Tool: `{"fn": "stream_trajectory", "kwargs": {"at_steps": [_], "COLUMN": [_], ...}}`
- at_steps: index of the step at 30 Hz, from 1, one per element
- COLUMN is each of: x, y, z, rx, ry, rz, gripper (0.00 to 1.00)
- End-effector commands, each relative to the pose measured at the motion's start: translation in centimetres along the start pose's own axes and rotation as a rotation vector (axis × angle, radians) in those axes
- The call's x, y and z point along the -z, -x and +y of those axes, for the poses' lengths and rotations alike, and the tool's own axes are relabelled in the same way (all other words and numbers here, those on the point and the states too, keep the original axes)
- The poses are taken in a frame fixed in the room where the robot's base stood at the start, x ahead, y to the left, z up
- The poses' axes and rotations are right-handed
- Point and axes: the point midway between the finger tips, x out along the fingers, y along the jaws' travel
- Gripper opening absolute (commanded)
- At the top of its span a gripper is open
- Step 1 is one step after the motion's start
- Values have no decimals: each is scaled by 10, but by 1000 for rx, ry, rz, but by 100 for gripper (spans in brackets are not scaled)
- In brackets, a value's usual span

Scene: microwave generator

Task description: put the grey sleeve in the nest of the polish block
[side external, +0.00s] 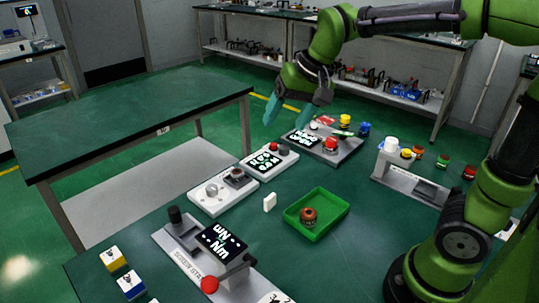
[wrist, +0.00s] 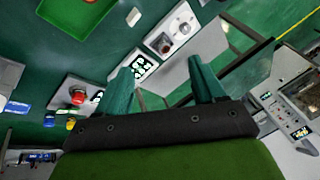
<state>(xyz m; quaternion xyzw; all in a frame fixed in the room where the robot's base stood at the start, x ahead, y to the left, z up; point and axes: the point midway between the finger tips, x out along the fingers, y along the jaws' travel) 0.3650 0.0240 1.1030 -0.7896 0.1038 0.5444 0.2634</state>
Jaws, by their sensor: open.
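My gripper (side external: 287,113) is open and empty, raised above the far side of the green table. Its two teal fingers also show in the wrist view (wrist: 160,70), spread apart with nothing between them. A white station (side external: 222,203) at mid-table carries a round grey piece (side external: 211,190) and a small dark-topped block (side external: 236,177). The same station shows in the wrist view (wrist: 172,33), beyond the fingertips. I cannot tell for sure which piece is the grey sleeve or which block is the polish block.
A green tray (side external: 334,205) holds a reddish-brown round part (side external: 308,216). A small white block (side external: 269,202) stands beside it. A screw station (side external: 180,250) is at the front. A red-button station (side external: 350,147) stands at the back, and a white-post station (side external: 425,188) at the right.

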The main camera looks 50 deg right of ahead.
Motion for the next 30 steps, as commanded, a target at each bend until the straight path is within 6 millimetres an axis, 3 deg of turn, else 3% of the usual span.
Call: {"fn": "stream_trajectory", "kwargs": {"at_steps": [3,6,12,30], "x": [-42,-73,-109,-116], "y": [22,27,25,23], "z": [20,35,55,60], "rx": [68,106,141,145], "ry": [64,115,175,187], "rz": [62,109,174,186], "gripper": [69,69,69,69]}}
